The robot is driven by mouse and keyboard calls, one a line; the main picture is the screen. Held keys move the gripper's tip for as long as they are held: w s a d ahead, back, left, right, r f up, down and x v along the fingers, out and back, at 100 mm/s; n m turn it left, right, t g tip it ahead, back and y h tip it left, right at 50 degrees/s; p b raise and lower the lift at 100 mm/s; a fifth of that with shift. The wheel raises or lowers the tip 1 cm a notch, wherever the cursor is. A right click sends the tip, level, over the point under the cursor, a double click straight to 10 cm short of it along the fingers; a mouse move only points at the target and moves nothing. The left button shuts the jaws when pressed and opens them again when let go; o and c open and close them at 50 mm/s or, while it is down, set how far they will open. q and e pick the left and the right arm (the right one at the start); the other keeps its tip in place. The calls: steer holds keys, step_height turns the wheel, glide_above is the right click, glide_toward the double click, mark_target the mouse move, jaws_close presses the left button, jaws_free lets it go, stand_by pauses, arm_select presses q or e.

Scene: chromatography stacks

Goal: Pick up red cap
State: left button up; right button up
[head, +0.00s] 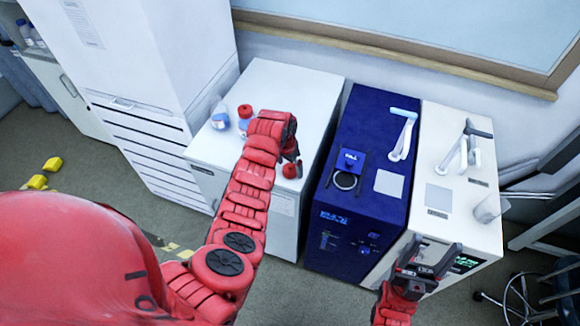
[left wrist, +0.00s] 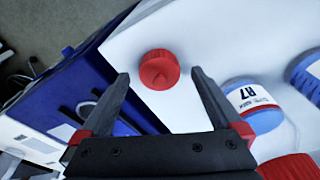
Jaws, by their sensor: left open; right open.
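A loose red cap (head: 290,171) sits on the white cabinet top, near its front right part. The cap also shows in the left wrist view (left wrist: 159,70), apart from the jaws and just beyond the gap between the two fingertips. My left gripper (left wrist: 160,76) is open and empty, pointing at the cap; in the head view (head: 291,154) it hovers right by the cap, with its fingers partly hidden. My right gripper (head: 428,258) is open and empty in front of the white instrument.
A bottle labelled R7 (left wrist: 258,106) stands beside the left gripper's finger, with another bottle (left wrist: 306,74) farther right. The white cabinet (head: 291,79) has bare top behind the arm. A blue instrument (head: 364,118) and a white instrument (head: 446,119) stand to its right.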

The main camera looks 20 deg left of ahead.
arm_select(q)
steer(key=shift+f, duration=0.25)
steer(key=c, duration=1.4)
